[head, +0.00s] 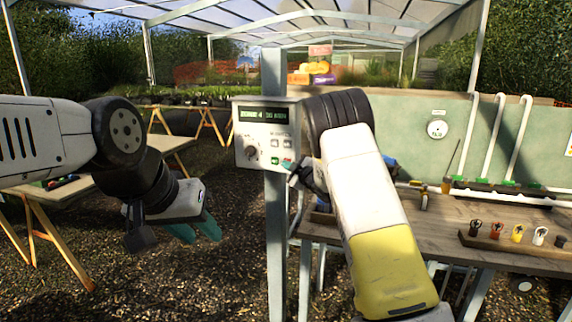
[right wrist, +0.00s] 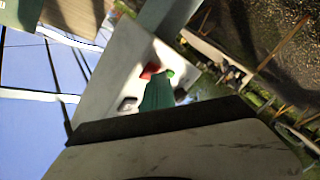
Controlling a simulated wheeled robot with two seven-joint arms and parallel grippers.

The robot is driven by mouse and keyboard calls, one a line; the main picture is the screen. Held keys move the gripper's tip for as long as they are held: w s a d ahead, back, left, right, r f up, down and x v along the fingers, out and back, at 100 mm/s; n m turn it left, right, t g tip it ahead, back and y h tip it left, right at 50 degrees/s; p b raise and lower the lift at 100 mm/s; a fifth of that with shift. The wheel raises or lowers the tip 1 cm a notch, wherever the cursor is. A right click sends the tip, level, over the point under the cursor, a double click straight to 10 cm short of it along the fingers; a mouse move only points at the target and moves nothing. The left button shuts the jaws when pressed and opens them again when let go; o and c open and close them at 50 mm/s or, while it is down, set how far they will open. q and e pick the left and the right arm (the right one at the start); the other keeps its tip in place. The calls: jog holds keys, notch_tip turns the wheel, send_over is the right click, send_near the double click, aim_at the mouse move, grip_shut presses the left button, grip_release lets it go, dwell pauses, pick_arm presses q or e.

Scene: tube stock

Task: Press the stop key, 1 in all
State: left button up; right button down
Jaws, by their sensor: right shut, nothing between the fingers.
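A pale control box (head: 240,145) is fixed to a grey post in the head view. It has a lit display, a dark knob, several small keys and a green key (head: 275,160). A red key (head: 287,161), which looks like the stop key, is beside the green one, partly hidden by my right gripper. My right gripper (head: 293,167) is shut and empty, at the box's lower right corner. In the right wrist view its teal tip (right wrist: 158,93) lies over the panel near the red key (right wrist: 150,71); I cannot tell whether they touch. My left gripper (head: 197,229) is open and empty, low at left.
The grey post (head: 276,240) stands below the box. A wooden bench (head: 440,230) at right bears a rack with several coloured items. A trestle table (head: 170,145) is at left. The gravel floor between them is clear.

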jog(key=shift+s, duration=0.15)
jog(key=shift+s+a, duration=0.2)
jog(key=shift+s, duration=0.4)
jog(key=shift+s+a, duration=0.25)
jog(key=shift+s, duration=0.55)
jog(key=shift+s+a, duration=0.25)
jog(key=shift+s, duration=0.55)
jog(key=shift+s+a, duration=0.25)
jog(key=shift+s, duration=0.55)
jog(key=s+d+r+m+g+h, duration=0.2)
jog(key=s+d+r+m+h, duration=0.1)
jog(key=s+d+r+m, duration=0.3)
jog(key=s+d+r+m+g+h, duration=0.1)
jog(key=s+d+r+m+h, duration=0.25)
jog(key=s+d, duration=0.45)
jog(key=s+f+m+g, duration=0.1)
jog(key=s+m+g, duration=0.4)
jog(key=s, duration=2.6)
jog(key=shift+f+g+y, duration=0.3)
jog(key=shift+g+y, duration=0.05)
jog(key=shift+g, duration=0.15)
